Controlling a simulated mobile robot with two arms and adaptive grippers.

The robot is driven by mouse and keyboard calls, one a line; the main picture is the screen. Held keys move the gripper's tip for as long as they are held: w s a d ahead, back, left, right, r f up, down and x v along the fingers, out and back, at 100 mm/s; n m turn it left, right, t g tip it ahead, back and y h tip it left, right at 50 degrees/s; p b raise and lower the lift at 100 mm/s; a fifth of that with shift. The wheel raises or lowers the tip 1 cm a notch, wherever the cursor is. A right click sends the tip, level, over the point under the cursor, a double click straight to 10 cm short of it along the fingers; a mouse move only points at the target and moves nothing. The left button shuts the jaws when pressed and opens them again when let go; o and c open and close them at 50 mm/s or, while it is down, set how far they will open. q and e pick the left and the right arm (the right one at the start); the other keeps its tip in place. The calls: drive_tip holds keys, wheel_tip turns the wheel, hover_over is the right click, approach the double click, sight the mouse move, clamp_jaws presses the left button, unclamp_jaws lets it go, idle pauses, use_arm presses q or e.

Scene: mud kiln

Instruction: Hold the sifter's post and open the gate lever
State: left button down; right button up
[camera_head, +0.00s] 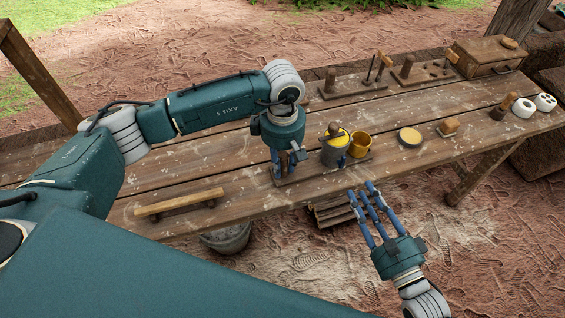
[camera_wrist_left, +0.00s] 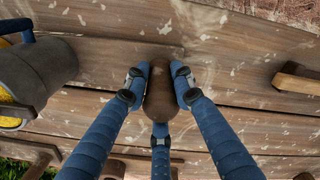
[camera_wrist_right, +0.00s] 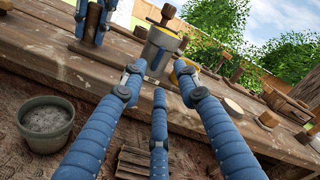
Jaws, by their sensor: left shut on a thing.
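The sifter (camera_head: 336,153) is a grey drum with a yellow top and a wooden knob, standing on a board on the table; it also shows in the right wrist view (camera_wrist_right: 157,52). A small blue piece (camera_head: 343,160) sits on its front; I cannot tell if it is the gate lever. The brown, round-topped post (camera_wrist_left: 161,98) stands left of the drum in the head view. My left gripper (camera_head: 287,165) is shut around the post. My right gripper (camera_head: 367,190), fingers spread and empty, is in front of the table edge, below and apart from the drum.
A yellow pot (camera_head: 360,146) stands right of the drum. A round lidded piece (camera_head: 410,137) and a wooden block (camera_head: 449,127) lie farther right. A wooden bar (camera_head: 180,203) is at left. A grey bucket (camera_head: 228,238) and a slatted crate (camera_head: 332,211) are below the table edge.

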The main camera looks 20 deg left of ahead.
clamp_jaws()
drive_tip(key=shift+w+d+r+n+t+h, duration=0.1)
drive_tip(key=shift+w+d+n+t+h, duration=0.3)
drive_tip(key=shift+h, duration=0.5)
drive_tip(key=shift+w+d+r+n+t+h, duration=0.15)
drive_tip(key=shift+d+n+t+h, duration=0.3)
drive_tip(key=shift+n+h, duration=0.4)
drive_tip(key=shift+w+d+n+t+h, duration=0.3)
drive_tip(key=shift+d+n+t+h, duration=0.15)
drive_tip(key=shift+h, duration=0.5)
drive_tip(key=shift+a, duration=0.1)
